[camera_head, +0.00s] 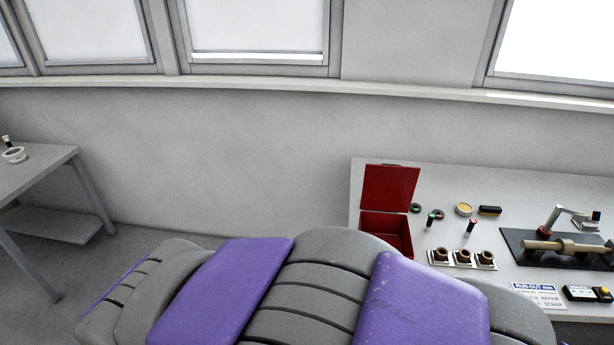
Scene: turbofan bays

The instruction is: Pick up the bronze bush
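Three small brown, bronze-looking bushes stand in a row in a light holder (462,265) on the grey bench at the right. They are the left bush (441,254), the middle bush (463,257) and the right bush (486,257). Each looks like a short upright ring with a dark opening. I cannot tell which one the task means. My gripper is out of view. My own grey and purple body fills the lower middle of the picture and hides part of the bench front.
An open red box (388,228) stands left of the holder. Behind are small green- and red-topped tools, a yellow-topped tin (464,209) and a dark block (489,211). Another table (40,172) stands far left.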

